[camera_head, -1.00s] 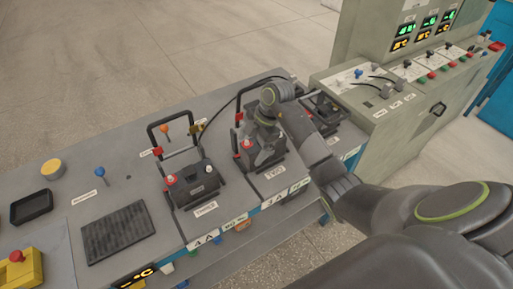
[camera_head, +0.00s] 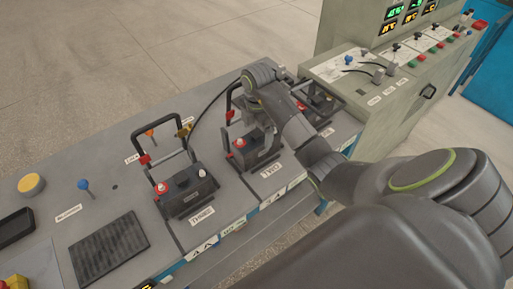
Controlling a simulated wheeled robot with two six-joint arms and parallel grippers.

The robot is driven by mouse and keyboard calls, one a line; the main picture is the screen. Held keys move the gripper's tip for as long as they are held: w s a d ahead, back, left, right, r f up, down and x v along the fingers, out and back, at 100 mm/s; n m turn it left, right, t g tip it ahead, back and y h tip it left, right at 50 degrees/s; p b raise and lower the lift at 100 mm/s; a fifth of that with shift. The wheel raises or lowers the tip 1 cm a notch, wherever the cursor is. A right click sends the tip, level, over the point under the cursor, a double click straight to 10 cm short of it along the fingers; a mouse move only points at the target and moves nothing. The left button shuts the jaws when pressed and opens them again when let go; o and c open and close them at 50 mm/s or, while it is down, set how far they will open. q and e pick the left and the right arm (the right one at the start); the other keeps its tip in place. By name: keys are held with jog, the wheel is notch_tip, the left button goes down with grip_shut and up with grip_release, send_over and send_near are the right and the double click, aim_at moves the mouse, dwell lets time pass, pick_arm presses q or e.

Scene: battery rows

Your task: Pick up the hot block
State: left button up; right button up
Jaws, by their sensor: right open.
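Several dark battery blocks with carrying handles stand in a row on the grey bench (camera_head: 150,215). Block THREE (camera_head: 187,192) stands to the left, with a red terminal, a white terminal and a raised handle. Block TWO (camera_head: 246,158) stands in the middle, partly hidden by my right gripper (camera_head: 263,128). A further block (camera_head: 322,103) stands to the right, partly behind my arm. My right gripper points down over block TWO and is open; its fingertips are hard to make out against the dark block. I cannot tell which block is hot. My left gripper is not in view.
A grey control cabinet (camera_head: 405,115) with lit displays and buttons stands at the right. A black ribbed pad (camera_head: 108,245), a yellow button (camera_head: 31,184), a blue-knobbed lever (camera_head: 84,185) and a black tray (camera_head: 15,226) are at the left. Black cables run behind the blocks.

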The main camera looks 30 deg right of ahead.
aim_at(257, 141)
jog(key=shift+f, duration=0.45)
notch_tip(257, 141, down, 3)
jog(key=b, duration=0.3)
jog(key=shift+f, duration=0.95)
jog(key=shift+c, duration=0.3)
grip_shut()
jog(key=shift+w+r, duration=0.15)
jog(key=shift+w, duration=0.05)
